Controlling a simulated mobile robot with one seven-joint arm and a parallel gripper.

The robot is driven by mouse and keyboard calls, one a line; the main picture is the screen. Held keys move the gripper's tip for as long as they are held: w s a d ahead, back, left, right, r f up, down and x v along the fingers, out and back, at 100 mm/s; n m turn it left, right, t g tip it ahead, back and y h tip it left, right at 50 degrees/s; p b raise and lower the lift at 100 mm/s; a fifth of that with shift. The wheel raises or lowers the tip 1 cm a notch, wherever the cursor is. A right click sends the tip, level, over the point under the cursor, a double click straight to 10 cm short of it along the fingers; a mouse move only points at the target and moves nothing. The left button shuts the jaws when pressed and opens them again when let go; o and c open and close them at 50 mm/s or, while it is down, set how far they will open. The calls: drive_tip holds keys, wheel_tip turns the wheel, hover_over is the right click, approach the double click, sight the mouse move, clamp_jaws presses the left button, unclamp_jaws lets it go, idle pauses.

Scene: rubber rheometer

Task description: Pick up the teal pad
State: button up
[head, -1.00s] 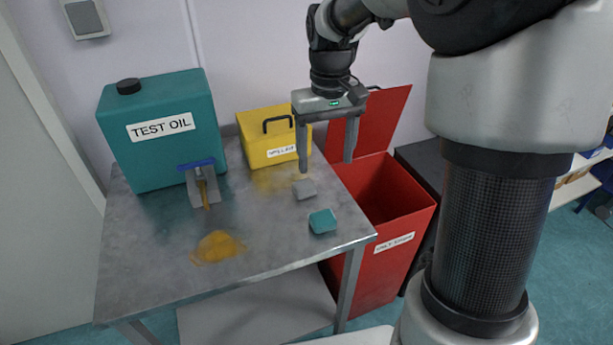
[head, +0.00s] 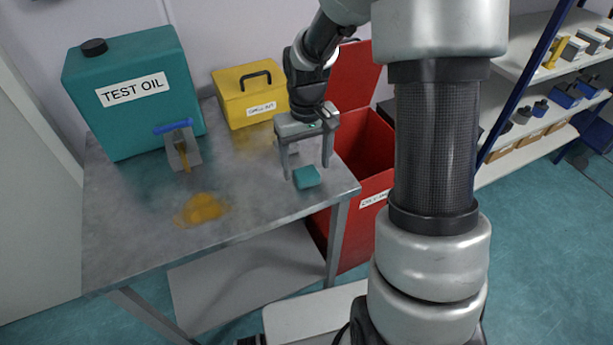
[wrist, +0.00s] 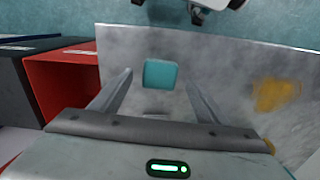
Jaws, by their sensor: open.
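The teal pad (head: 306,177) lies on the grey metal table near its front right edge. In the wrist view the teal pad (wrist: 160,75) shows beyond and between my two fingers. My gripper (head: 307,172) is open and empty, its fingers pointing down over the pad in the head view. In the wrist view my gripper (wrist: 158,80) shows its fingers spread wider than the pad, touching nothing that I can make out. The grey pad (head: 291,149) lies just behind the teal pad and is partly hidden by my gripper.
A yellow spill (head: 201,208) lies on the table (head: 130,235). An open red bin (head: 375,150) stands right of the table.

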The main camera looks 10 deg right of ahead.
sight(307, 172)
drive_tip(key=shift+f, duration=0.75)
drive_tip(key=c, duration=1.1)
wheel_tip(307, 172, up, 10)
drive_tip(key=shift+r+p, duration=0.1)
drive_tip(key=shift+p, duration=0.35)
